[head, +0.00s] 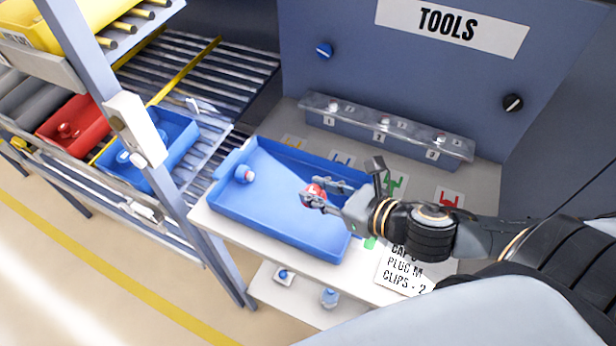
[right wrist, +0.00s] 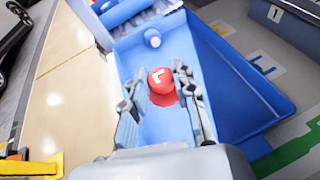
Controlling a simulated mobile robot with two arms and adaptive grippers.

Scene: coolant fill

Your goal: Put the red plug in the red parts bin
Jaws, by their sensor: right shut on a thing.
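The red plug (head: 314,194) is held between the fingers of my right gripper (head: 322,195), over the blue tray (head: 285,235) on the bench. In the right wrist view, the red plug (right wrist: 161,80) sits between the fingertips (right wrist: 160,92), with the blue tray (right wrist: 245,90) below. The red parts bin (head: 80,122) is on the roller rack at the left, with red pieces inside. My right gripper is well to the right of that bin. My left gripper is not in view.
A blue bin (head: 165,140) stands right of the red bin. A rack post (head: 130,110) with a white box stands between tray and red bin. A clear-covered holder (head: 385,130) is behind the tray.

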